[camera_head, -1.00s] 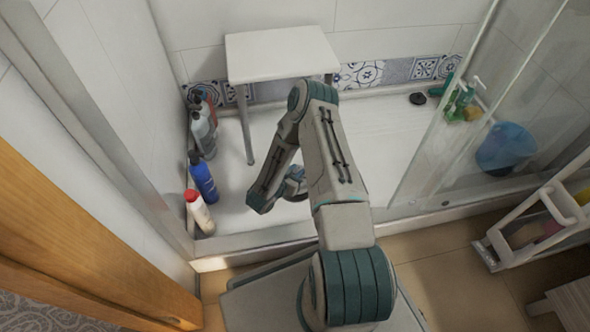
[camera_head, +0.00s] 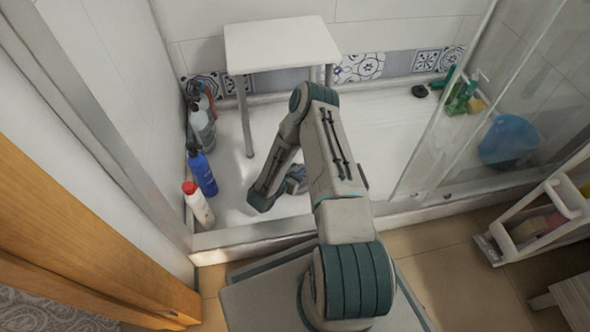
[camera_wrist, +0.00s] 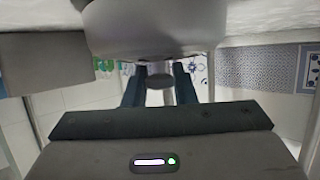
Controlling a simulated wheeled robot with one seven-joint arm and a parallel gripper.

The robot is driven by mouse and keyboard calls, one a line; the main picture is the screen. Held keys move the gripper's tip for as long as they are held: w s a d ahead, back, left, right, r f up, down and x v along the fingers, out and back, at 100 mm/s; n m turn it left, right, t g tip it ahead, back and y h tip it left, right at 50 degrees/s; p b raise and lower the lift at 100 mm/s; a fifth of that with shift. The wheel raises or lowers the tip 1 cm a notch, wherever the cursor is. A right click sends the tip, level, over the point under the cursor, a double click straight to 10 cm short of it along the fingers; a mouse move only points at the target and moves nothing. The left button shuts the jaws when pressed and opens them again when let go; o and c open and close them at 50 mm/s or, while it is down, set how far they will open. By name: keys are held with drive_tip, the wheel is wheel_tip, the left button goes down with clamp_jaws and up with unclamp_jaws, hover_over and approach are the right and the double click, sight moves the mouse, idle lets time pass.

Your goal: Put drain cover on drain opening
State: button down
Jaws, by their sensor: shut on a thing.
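My gripper (camera_wrist: 159,88) shows in the wrist view as two dark teal fingers on either side of a small grey rounded thing (camera_wrist: 160,81), seemingly the drain cover. It is shut on this thing, but the outline is mostly hidden. In the head view my gripper (camera_head: 296,180) is low over the white shower floor, half hidden behind my forearm, and the held thing cannot be made out there. A dark round thing (camera_head: 420,91) lies on the floor by the back wall at the right; I cannot tell if it is the drain opening.
A white stool (camera_head: 282,45) stands behind my arm. A blue bottle (camera_head: 202,172), a white bottle with a red cap (camera_head: 198,206) and other bottles line the left wall. A glass panel, green bottles (camera_head: 462,98) and a blue bucket (camera_head: 508,140) are right. Floor right of my arm is clear.

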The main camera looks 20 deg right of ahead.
drive_tip(key=shift+f, duration=0.35)
drive_tip(key=c, duration=1.1)
unclamp_jaws()
